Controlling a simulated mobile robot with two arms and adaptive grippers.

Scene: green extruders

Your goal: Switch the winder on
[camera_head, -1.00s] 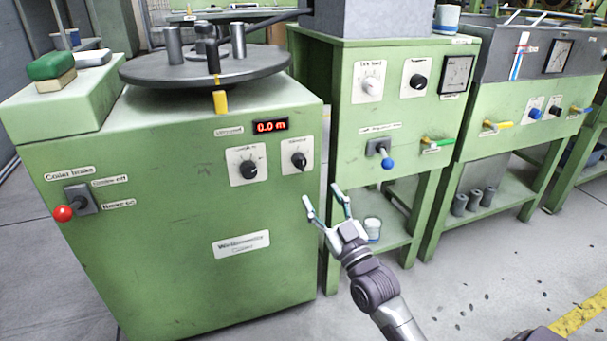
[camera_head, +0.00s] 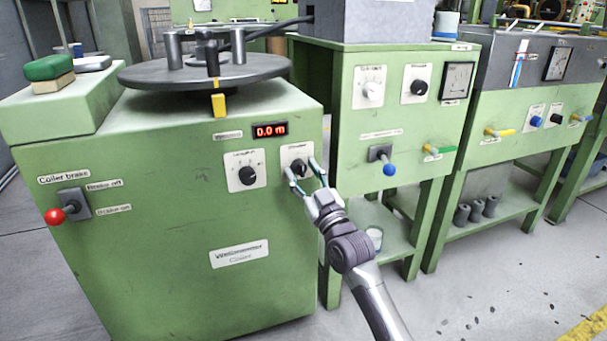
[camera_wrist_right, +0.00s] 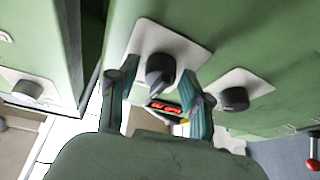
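The green coiler cabinet (camera_head: 150,240) stands at the left of the head view. Its front has two black knobs on white plates, the left knob (camera_head: 248,175) and the right knob (camera_head: 299,167), whose small labels are too blurred to read surely. My right gripper (camera_head: 303,167) is open at the right knob, with its fingertips on either side. In the right wrist view, this knob (camera_wrist_right: 160,72) appears between the spread fingers of the gripper (camera_wrist_right: 158,95); contact cannot be told. The red display (camera_head: 270,129) above reads 0.0 m. My left gripper is not in view.
A red-ended brake lever (camera_head: 57,215) is on the cabinet's left. A dark turntable (camera_head: 205,70) with posts is on top. Another green machine (camera_head: 350,115) with knobs and a blue-tipped lever (camera_head: 389,169) stands close on the right. Open floor (camera_head: 470,290) lies in front.

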